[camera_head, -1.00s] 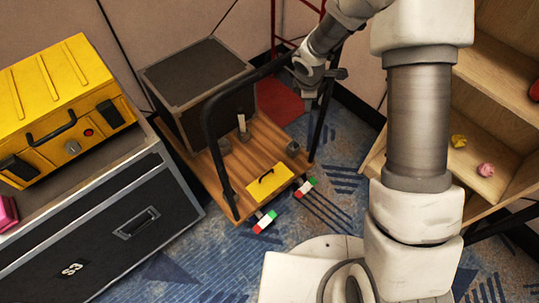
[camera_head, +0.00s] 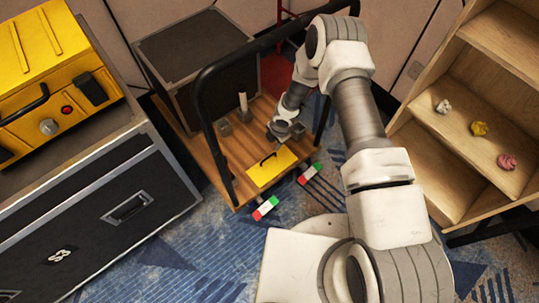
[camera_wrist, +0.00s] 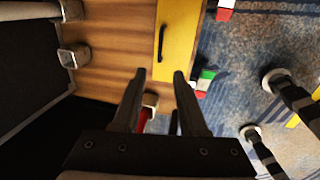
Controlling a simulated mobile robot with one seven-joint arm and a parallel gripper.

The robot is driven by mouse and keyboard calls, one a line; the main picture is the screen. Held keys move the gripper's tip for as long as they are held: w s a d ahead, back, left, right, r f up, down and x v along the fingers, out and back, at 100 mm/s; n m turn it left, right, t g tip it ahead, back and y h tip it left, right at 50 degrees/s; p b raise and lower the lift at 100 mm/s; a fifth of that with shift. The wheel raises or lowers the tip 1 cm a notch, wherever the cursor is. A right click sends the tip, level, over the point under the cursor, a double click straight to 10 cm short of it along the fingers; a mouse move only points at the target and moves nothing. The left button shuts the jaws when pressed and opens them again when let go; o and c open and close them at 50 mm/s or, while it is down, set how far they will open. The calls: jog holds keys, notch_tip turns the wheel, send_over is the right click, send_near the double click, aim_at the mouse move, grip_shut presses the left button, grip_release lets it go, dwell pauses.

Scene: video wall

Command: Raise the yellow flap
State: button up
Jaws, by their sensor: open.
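The yellow flap (camera_head: 272,169) lies flat at the front edge of the wooden cart deck (camera_head: 205,147). A small black handle (camera_head: 267,158) is on its top face. In the wrist view the flap (camera_wrist: 182,45) is ahead of my fingers, with its handle (camera_wrist: 161,43) close to the line between the fingertips. My gripper (camera_head: 284,133) is behind and above the flap, over the deck, and looks apart from it. In the wrist view my gripper (camera_wrist: 159,73) is open, with nothing between its fingers.
A black cart rail (camera_head: 205,120) arches over the deck near my arm. A grey post (camera_head: 243,104) and a dark case (camera_head: 190,48) stand behind. Red-white-green blocks (camera_head: 266,208) are at the deck front. A wooden shelf (camera_head: 440,175) is at right.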

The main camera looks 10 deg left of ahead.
aim_at(269, 157)
jog(key=f+b, duration=0.2)
jog(key=f, duration=0.3)
jog(key=w+a+f+b, duration=0.1)
jog(key=f+b, duration=0.1)
jog(key=f, duration=0.3)
jog(key=w+a+f+b, duration=0.1)
jog(key=f, duration=0.3)
jog(key=shift+f+b, duration=0.4)
jog(key=shift+c, duration=0.3)
grip_shut()
